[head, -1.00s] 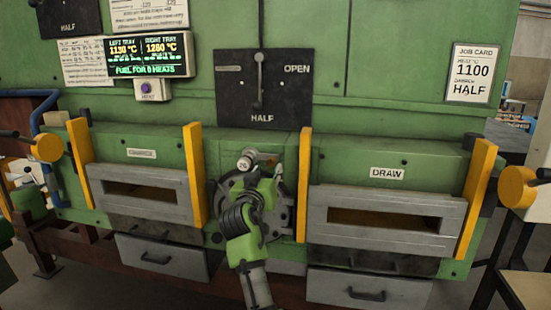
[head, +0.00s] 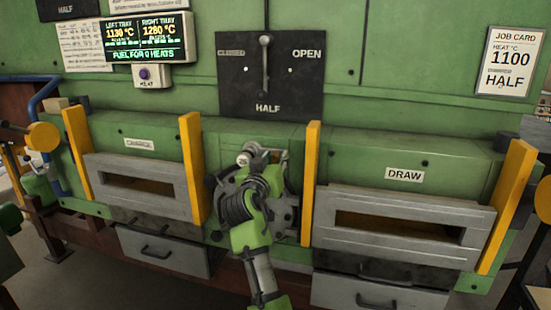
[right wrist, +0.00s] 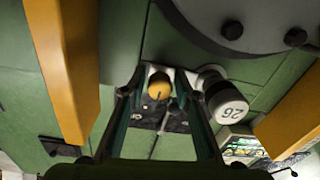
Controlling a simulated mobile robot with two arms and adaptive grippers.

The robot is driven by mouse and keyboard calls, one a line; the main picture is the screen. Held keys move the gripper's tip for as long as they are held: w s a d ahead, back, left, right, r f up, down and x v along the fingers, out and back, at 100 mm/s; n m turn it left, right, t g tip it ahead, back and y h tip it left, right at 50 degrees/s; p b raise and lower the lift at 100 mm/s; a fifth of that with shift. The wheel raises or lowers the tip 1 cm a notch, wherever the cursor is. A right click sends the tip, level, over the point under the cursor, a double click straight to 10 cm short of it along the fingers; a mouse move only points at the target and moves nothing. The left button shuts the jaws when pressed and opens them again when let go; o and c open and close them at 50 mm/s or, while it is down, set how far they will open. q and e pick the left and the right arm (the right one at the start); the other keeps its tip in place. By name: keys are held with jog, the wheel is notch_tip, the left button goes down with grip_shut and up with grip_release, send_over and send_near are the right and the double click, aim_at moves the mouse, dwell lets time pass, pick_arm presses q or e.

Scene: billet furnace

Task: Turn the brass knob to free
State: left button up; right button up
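The brass knob (right wrist: 159,85) shows in the right wrist view as a small yellow rounded piece on a pale mount. It lies between the two dark fingers of my right gripper (right wrist: 156,98). The fingers are apart, with gaps visible beside the knob; I see no clear contact. In the head view my right gripper (head: 268,160) reaches to the middle of the green furnace front, and the arm hides the knob there. My left gripper is not in view.
Yellow upright bars (head: 192,170) and (head: 311,180) flank the work spot closely. The left furnace door (head: 140,165) and right DRAW door (head: 400,200) stand on either side. A round grey plate (right wrist: 235,25) is near the fingers.

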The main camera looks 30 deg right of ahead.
grip_shut()
